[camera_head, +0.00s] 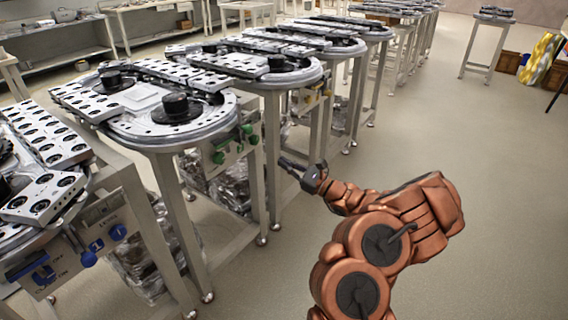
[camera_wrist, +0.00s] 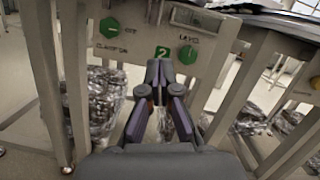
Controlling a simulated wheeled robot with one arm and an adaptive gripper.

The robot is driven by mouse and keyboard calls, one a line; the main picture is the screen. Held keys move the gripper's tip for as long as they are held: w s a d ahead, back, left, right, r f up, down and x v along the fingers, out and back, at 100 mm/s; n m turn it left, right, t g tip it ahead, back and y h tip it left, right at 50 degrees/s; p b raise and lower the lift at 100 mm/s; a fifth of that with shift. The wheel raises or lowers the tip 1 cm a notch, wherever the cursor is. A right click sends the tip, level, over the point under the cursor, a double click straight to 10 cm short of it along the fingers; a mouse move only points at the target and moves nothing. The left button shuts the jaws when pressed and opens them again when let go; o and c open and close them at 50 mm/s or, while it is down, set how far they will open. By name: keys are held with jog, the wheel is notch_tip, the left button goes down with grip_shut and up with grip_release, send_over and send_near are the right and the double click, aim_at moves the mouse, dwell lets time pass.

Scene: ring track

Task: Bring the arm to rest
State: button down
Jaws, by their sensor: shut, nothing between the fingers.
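My copper-coloured arm reaches from the bottom of the head view toward the left. My gripper (camera_head: 284,162) is at its end, in front of the legs of a ring-track table. In the wrist view my gripper (camera_wrist: 159,72) has its dark fingertips together, with nothing between them. Behind the fingertips is a grey control panel (camera_wrist: 145,45) with green knobs and a green number 2 label. The gripper appears apart from the panel.
Ring-track tables (camera_head: 165,135) stand in a row along the left and run toward the back. Wrapped bundles (camera_head: 230,185) sit under them. The floor (camera_head: 490,180) to the right is clear. A small table (camera_head: 485,45) stands at the far right.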

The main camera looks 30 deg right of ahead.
jog(key=shift+a, duration=0.1)
jog(key=s+a+r+n+g+y, duration=0.2)
jog(key=a+r+n+g+y, duration=0.25)
jog(key=a, duration=0.65)
jog(key=s+a+r+n+g+y, duration=0.1)
jog(key=a+r+n+g+y, duration=0.35)
jog(key=a, duration=0.55)
jog(key=s+a+n+g+h, duration=0.4)
jog(key=s+a+n+g, duration=0.75)
jog(key=s+a, duration=0.5)
jog(key=s+d+f+n+g+h, duration=0.1)
jog(key=s+f+n+h, duration=0.15)
jog(key=s, duration=0.35)
jog(key=s+f+n+g+h, duration=0.1)
jog(key=s+n+h, duration=0.1)
jog(key=s+h, duration=0.35)
jog(key=s+d+f+n+t+h, duration=0.1)
jog(key=s+d+h, duration=0.2)
jog(key=s+d, duration=0.25)
jog(key=s+d+f+n+h, duration=0.2)
jog(key=s+d+h, duration=0.1)
jog(key=s+d, duration=0.3)
notch_tip(320, 180, up, 21)
jog(key=t+p, duration=0.1)
jog(key=p, duration=1.8)
jog(key=shift+w+d, duration=0.45)
